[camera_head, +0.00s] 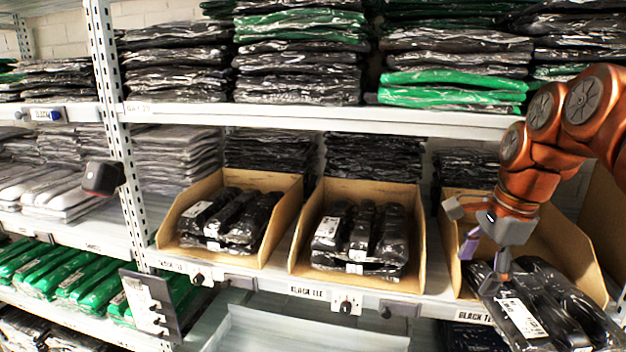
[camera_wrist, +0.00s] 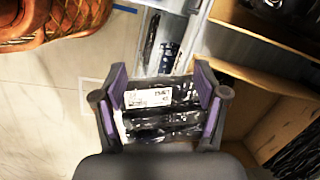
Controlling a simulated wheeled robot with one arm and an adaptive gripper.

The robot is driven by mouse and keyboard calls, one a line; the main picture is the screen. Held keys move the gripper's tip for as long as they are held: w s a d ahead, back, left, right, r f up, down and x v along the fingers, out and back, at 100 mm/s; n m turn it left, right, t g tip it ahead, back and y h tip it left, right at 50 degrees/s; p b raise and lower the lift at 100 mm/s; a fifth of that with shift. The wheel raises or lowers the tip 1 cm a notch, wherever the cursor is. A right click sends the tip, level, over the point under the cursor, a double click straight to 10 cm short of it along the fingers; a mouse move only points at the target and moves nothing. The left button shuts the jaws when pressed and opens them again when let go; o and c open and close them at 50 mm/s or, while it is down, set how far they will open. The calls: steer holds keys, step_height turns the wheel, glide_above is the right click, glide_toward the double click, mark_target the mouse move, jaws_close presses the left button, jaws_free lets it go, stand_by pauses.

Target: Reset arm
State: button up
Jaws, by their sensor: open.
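My gripper (camera_head: 484,258) hangs on the orange arm at the right of the head view, in front of the right cardboard bin (camera_head: 570,238). Its two purple-padded fingers are spread apart. In the wrist view the gripper (camera_wrist: 160,98) is also open, and a black plastic-wrapped package (camera_wrist: 165,118) with a white label shows between the fingers. I cannot tell how far beyond the fingertips it lies. In the head view, black packages (camera_head: 568,305) with a white label lie just below and right of the gripper, at the bin's front.
Two more cardboard bins, middle (camera_head: 415,262) and left (camera_head: 172,215), hold black packages on the same shelf. An upper shelf (camera_head: 320,117) carries stacked black and green bags. A metal post (camera_head: 112,130) stands at left. A pale tray (camera_head: 300,335) sits below.

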steer(key=s+a+f+n+g+p, duration=0.1)
steer(key=s+a+f+n, duration=0.2)
steer(key=s+f+n, duration=0.2)
steer(key=s+a+f+n+g+h+p, duration=0.1)
steer(key=s+a+f+n, duration=0.2)
steer(key=s, duration=0.9)
steer(key=s+a+f+n+g+p, duration=0.1)
steer(key=s+a+f+n, duration=0.2)
steer(key=s+f+n, duration=0.4)
steer(key=shift+s+a+n+g+h, duration=0.3)
steer(key=shift+s+n, duration=0.75)
steer(key=shift+n, duration=0.05)
steer(key=shift+f, duration=0.1)
steer(key=shift+c, duration=0.3)
